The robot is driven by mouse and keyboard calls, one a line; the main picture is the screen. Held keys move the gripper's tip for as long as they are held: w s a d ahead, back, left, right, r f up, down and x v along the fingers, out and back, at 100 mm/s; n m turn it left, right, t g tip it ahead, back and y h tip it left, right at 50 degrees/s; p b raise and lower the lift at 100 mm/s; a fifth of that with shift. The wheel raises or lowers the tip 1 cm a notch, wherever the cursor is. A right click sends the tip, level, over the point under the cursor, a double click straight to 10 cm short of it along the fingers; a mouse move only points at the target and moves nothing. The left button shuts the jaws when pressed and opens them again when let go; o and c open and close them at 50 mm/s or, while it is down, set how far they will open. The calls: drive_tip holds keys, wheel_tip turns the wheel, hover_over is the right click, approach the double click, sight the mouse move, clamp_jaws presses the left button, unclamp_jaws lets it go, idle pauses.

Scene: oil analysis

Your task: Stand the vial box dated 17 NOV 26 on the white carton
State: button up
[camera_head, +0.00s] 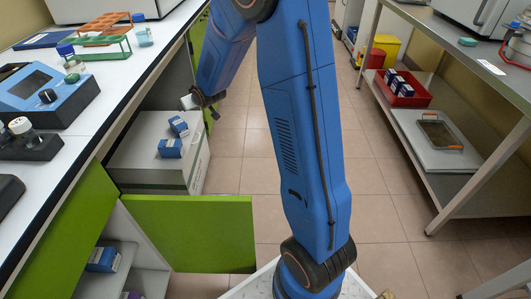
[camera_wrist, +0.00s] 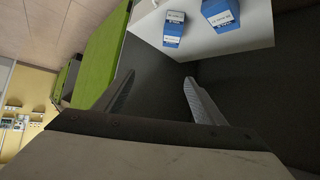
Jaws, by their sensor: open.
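The white carton (camera_head: 145,135) stands on the floor under the left bench, beside the open green door. Two blue-and-white vial boxes rest on its top, one nearer (camera_head: 170,148) and one farther (camera_head: 179,126). Both also show in the wrist view, one (camera_wrist: 173,28) beside the other (camera_wrist: 220,14), on the white carton top (camera_wrist: 255,28). Another blue-and-white box (camera_head: 103,258) is inside the lower left cabinet. The dates are too small to read. My gripper (camera_wrist: 160,80) is open and empty. In the head view it is near the carton's far right side, above the top.
A red tray (camera_head: 407,100) with several blue-and-white boxes sits on the right rack's lower shelf. A green cabinet door (camera_head: 190,232) stands open in front of the carton. The left bench (camera_head: 110,85) overhangs the carton. The tiled aisle (camera_head: 385,185) is clear.

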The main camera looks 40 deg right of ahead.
drive_tip(key=s+d+r+g, duration=0.15)
drive_tip(key=s+r, duration=0.45)
drive_tip(key=s, duration=0.6)
drive_tip(key=s+r+g, duration=0.2)
drive_tip(key=s+r, duration=0.4)
drive_tip(key=s, duration=0.6)
drive_tip(key=s+m+g, duration=0.1)
drive_tip(key=s+g, duration=0.1)
drive_tip(key=s, duration=2.5)
drive_tip(key=shift+s+a+r+h, duration=0.2)
drive_tip(key=shift+a+h, duration=0.05)
drive_tip(key=shift+h, duration=0.05)
